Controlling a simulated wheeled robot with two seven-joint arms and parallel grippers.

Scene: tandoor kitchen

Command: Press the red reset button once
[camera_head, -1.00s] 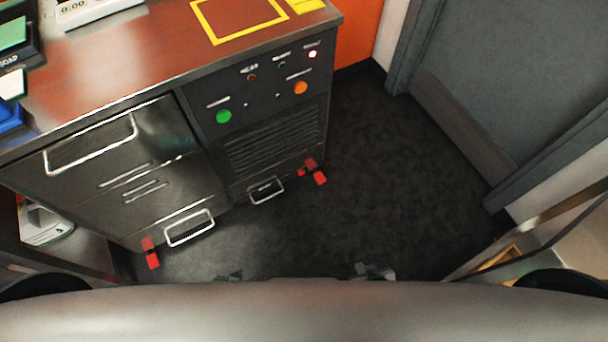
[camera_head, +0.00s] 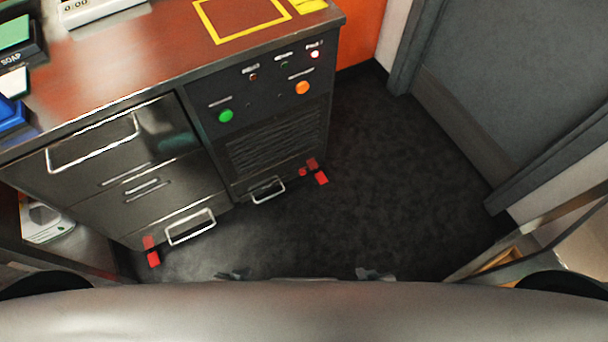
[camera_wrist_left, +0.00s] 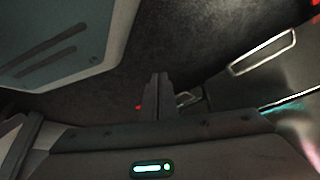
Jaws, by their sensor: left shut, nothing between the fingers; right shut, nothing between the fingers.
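The control panel (camera_head: 262,95) on the cabinet front has a green button (camera_head: 226,116), an orange button (camera_head: 302,87) and a small lit red spot (camera_head: 315,54) at its top right. A small round red thing (camera_head: 302,172) sits low, beside the red caster part. I cannot tell which red item is the reset button; the labels are unreadable. My left gripper (camera_head: 231,275) and right gripper (camera_head: 375,273) barely show above my body's edge, low and well apart from the panel. In the left wrist view the left gripper (camera_wrist_left: 159,84) is shut and empty.
The cabinet has drawers with metal handles (camera_head: 190,228) and red feet (camera_head: 321,178) jutting out at floor level. Dark floor (camera_head: 390,190) is clear to the right, up to a grey door (camera_head: 530,70). The countertop (camera_head: 130,60) holds a scale and boxes.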

